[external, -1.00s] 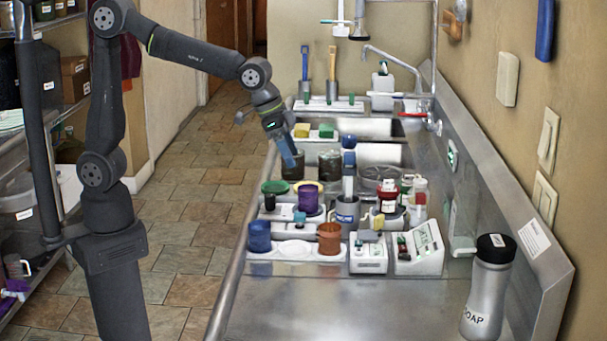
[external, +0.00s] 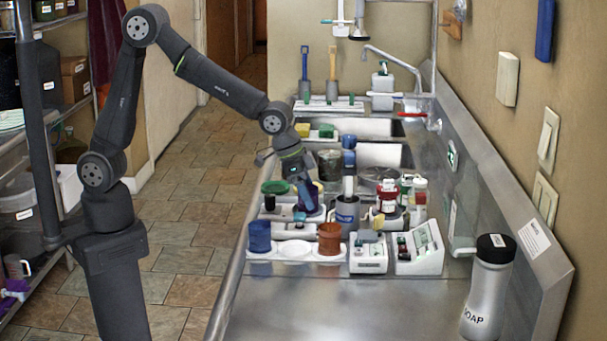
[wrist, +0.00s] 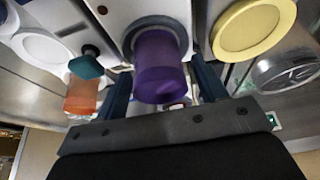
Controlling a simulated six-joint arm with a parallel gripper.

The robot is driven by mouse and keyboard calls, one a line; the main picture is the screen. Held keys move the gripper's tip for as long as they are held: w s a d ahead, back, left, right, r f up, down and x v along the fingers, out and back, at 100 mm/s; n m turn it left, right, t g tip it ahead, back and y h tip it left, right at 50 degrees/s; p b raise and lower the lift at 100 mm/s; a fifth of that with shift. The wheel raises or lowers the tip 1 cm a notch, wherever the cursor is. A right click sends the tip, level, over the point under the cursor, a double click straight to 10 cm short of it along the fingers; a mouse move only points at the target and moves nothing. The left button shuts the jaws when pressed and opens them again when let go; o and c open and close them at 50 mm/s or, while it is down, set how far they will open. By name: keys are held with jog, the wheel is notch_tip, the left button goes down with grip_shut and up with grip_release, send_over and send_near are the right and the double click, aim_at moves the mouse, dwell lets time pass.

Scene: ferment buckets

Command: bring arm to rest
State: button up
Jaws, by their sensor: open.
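My gripper (external: 306,197) is low over the counter at the row of small buckets. In the wrist view its two blue fingers (wrist: 162,88) are open, one on each side of a purple bucket (wrist: 160,65). I cannot tell whether either finger touches it. The purple bucket sits in a round seat in a white tray. In the external view my gripper mostly hides it.
A green-lidded jar (external: 275,187) stands left of my gripper, and a grey cup (external: 346,212) to its right. Small white devices (external: 368,254) stand at front right. A soap bottle (external: 487,285) stands near the wall. The front counter (external: 290,310) is clear.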

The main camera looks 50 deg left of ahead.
jog(key=shift+r, duration=1.9)
